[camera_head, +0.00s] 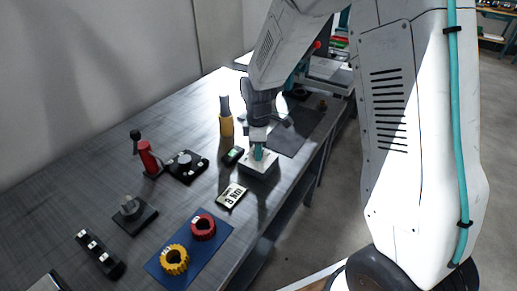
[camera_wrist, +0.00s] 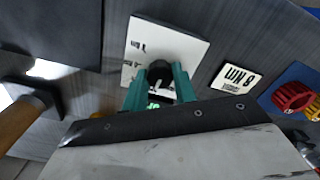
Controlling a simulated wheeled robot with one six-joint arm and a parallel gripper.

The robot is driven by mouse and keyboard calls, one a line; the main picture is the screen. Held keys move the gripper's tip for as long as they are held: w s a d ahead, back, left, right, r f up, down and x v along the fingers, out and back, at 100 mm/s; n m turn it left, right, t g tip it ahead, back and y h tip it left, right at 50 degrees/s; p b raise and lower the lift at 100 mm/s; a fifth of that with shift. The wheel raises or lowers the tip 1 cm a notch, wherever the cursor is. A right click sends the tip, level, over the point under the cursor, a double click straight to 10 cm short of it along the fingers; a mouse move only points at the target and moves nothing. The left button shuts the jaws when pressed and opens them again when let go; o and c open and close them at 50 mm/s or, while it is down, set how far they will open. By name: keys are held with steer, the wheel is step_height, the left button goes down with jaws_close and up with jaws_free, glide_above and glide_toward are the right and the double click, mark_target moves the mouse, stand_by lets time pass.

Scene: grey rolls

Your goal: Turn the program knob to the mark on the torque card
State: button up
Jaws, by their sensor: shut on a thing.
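The program knob (camera_wrist: 159,70) is dark and sits on a white-topped box (camera_wrist: 140,42) with small dark marks on its face. The box also shows on the bench in the head view (camera_head: 259,164). My gripper (camera_wrist: 160,84) has teal fingers shut around the knob from above; in the head view my gripper (camera_head: 258,152) hides most of the knob. The knob's pointer and some marks are hidden. The torque card (camera_head: 231,195) lies flat beside the box, with a number and "Nm"; it shows upside down in the wrist view (camera_wrist: 235,78). Its digit looks like 3 or 8.
A blue mat (camera_head: 190,248) with a red ring (camera_head: 203,227) and a yellow ring (camera_head: 174,260) lies near. A small device with a green display (camera_head: 233,155), a black switch box (camera_head: 186,167), a red-handled tool (camera_head: 149,158) and a yellow-handled tool (camera_head: 226,124) stand around.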

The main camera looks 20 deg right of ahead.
steer(key=m, duration=0.5)
steer(key=shift+m, duration=0.4)
steer(key=m, duration=1.1)
steer(key=shift+m, duration=0.3)
steer(key=m, duration=0.5)
steer(key=shift+w+m, duration=0.1)
steer(key=shift+m, duration=0.2)
steer(key=o, duration=1)
steer(key=shift+c, duration=0.2)
